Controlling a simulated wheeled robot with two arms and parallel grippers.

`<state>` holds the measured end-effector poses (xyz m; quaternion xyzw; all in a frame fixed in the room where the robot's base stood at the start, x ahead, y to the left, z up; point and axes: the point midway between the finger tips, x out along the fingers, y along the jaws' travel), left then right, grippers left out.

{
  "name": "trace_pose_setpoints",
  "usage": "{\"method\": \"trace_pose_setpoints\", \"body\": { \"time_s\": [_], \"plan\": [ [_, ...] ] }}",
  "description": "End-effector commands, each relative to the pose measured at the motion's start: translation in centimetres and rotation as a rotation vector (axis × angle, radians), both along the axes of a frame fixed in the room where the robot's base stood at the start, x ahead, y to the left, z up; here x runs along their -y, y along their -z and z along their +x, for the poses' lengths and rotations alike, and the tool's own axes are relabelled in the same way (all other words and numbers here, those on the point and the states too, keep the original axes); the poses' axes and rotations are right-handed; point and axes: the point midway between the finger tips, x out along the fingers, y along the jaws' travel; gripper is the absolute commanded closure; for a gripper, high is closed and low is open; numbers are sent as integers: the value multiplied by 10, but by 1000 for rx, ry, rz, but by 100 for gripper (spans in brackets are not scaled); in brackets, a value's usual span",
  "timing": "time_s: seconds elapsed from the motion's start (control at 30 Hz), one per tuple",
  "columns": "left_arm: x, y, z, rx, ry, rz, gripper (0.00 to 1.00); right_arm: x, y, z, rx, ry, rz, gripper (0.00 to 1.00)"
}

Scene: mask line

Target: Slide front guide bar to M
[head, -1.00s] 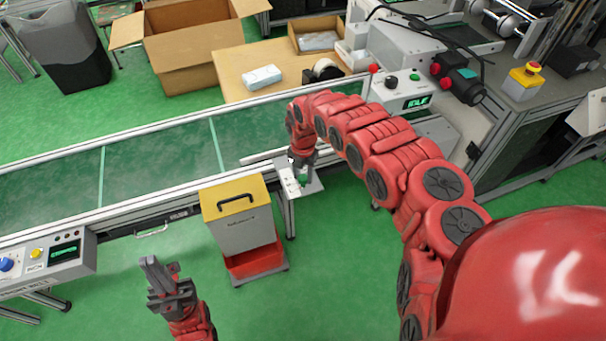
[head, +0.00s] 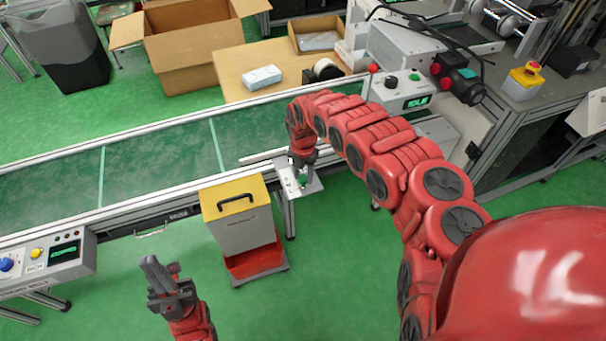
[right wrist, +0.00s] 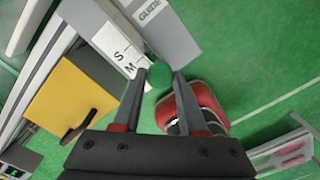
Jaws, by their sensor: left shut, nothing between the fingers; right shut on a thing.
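My right gripper (right wrist: 160,80) is shut on a green knob (right wrist: 160,73) at the guide bracket beside the conveyor's front edge. A white scale plate (right wrist: 121,57) with the letters S and M lies next to the knob, and the M is close to my finger. The grey bracket (right wrist: 172,32) carries a GUIDE label. In the head view, the pale front guide bar (head: 262,157) lies along the near side of the belt, partly hidden by my right wrist. I cannot tell the exact setting. My left gripper (head: 152,264) is shut and empty, low at the front.
A grey bin with a yellow lid (head: 235,198) stands left of the bracket, under the conveyor edge. The green belt (head: 160,149) is clear. A control box with an IDLE display (head: 415,102) stands beyond my right arm. Green floor is open in front.

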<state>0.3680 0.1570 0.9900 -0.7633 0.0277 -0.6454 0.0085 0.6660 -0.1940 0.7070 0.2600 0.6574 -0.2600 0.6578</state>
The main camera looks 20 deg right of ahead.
Motion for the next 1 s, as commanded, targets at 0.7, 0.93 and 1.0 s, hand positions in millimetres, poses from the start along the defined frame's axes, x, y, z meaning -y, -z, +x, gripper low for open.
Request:
{"method": "trace_pose_setpoints", "body": {
  "time_s": [0.7,0.93,1.0],
  "plan": [
    [0,41,0,0,0,0,100,-2,4,24,-1,-3,2,100],
    [0,38,0,0,0,0,100,-2,1,24,-4,-2,1,100],
    [0,38,0,0,0,0,100,-2,1,24,-4,-2,1,55]
  ]
}}
